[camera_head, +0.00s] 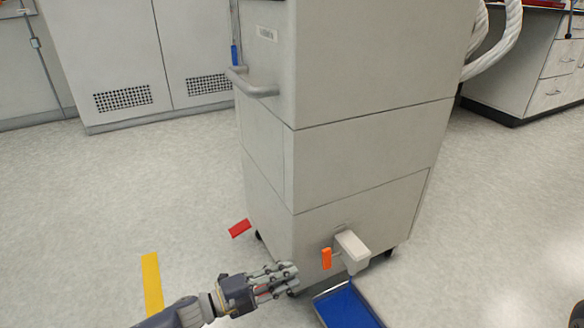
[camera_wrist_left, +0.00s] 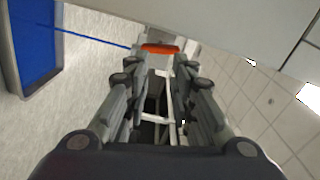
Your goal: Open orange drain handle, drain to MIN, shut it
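The orange drain handle (camera_head: 326,258) hangs low on the grey cabinet's front, left of a pale box-shaped spout (camera_head: 352,246). A thin blue line, looking like a liquid stream, runs from the spout to a blue tray (camera_head: 345,306) on the floor. My left gripper (camera_head: 294,272) is left of the orange handle and apart from it. In the left wrist view the fingers (camera_wrist_left: 160,62) are spread and empty, with the handle (camera_wrist_left: 160,48) just beyond the tips. A narrow vertical tube (camera_head: 235,52) on the cabinet's left side shows blue; no MIN mark is readable.
A red handle (camera_head: 239,228) sticks out low on the cabinet's left side. A grey bar handle (camera_head: 252,85) projects higher up. Yellow floor tape (camera_head: 151,284) lies at left. The floor left of the cabinet is clear.

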